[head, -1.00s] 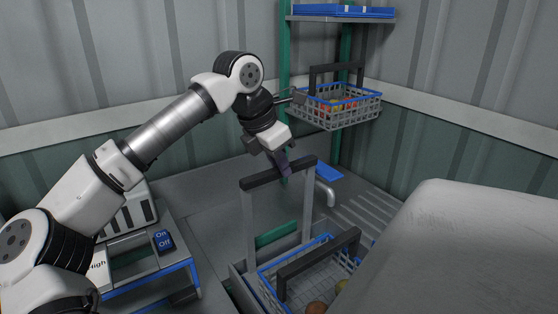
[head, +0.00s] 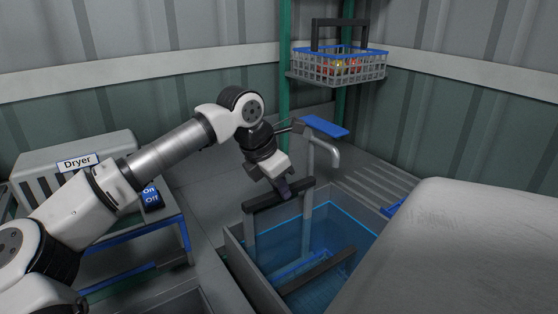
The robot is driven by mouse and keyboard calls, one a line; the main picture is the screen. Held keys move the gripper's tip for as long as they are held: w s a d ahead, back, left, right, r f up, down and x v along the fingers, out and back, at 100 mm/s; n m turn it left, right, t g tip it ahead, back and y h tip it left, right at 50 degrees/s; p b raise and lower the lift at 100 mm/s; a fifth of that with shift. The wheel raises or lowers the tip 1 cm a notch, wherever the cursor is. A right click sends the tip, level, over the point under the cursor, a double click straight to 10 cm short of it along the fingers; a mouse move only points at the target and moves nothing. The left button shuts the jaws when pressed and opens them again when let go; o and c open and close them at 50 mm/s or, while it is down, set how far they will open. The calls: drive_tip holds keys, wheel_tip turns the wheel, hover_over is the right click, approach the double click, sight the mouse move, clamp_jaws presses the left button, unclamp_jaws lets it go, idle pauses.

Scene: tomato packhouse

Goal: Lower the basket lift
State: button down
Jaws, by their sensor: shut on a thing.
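The basket lift's dark crossbar (head: 258,203) stands on two grey uprights at the near left of the sink tank (head: 238,262). My gripper (head: 284,190) points down and is shut on the crossbar near its middle. A basket with a blue rim (head: 298,266) and a dark handle (head: 320,271) sits low in the tank, under blue-tinted water (head: 345,225). The basket's contents are hard to make out, and my large grey body part hides the tank's near right side.
A grey tap (head: 320,145) stands behind the tank, with a ribbed drainboard (head: 372,180) to its right. Another basket (head: 335,68) holding red produce is on the green-posted shelf. A dryer (head: 75,160) with an On/Off switch (head: 151,198) stands left.

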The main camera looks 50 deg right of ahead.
drive_tip(key=shift+s+a+f, duration=0.1)
drive_tip(key=shift+f, duration=0.25)
drive_tip(key=c, duration=1.3)
unclamp_jaws()
drive_tip(key=shift+r, duration=0.1)
drive_tip(key=shift+r, duration=0.15)
drive_tip(key=b+v, duration=0.1)
drive_tip(key=v, duration=1.2)
drive_tip(key=shift+r, duration=0.25)
drive_tip(key=shift+f, duration=0.1)
